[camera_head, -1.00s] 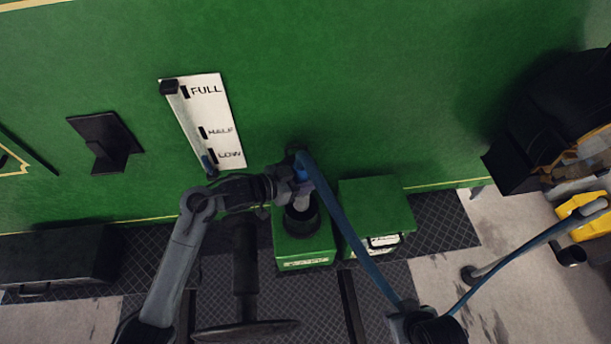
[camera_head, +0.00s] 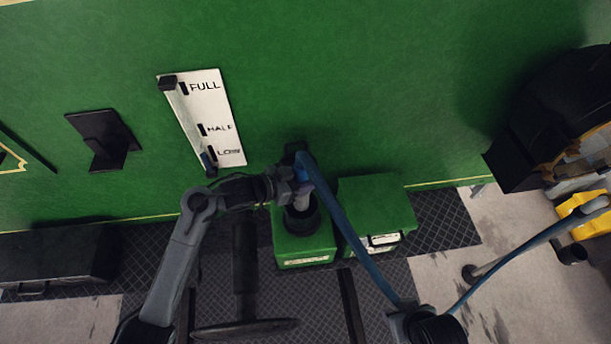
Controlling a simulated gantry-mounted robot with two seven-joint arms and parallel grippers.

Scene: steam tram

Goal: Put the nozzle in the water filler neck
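The nozzle (camera_head: 302,203) is a grey tube on the end of a blue hose (camera_head: 350,233). It points down into the dark round filler neck (camera_head: 301,221) on top of a green box (camera_head: 305,249) with a white label. Its lower end is hidden inside or behind the neck's rim, so I cannot tell how deep it sits. My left gripper (camera_head: 293,187) is at the nozzle's upper end, where the hose joins, and appears shut on it. My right gripper is not in view.
A second green box (camera_head: 377,212) with a lid stands right of the filler box. A level gauge (camera_head: 208,120) marked FULL, HALF and LOW is on the green wall. A dark wheel on a post (camera_head: 245,328) stands in front. A dark bin (camera_head: 555,125) is at right.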

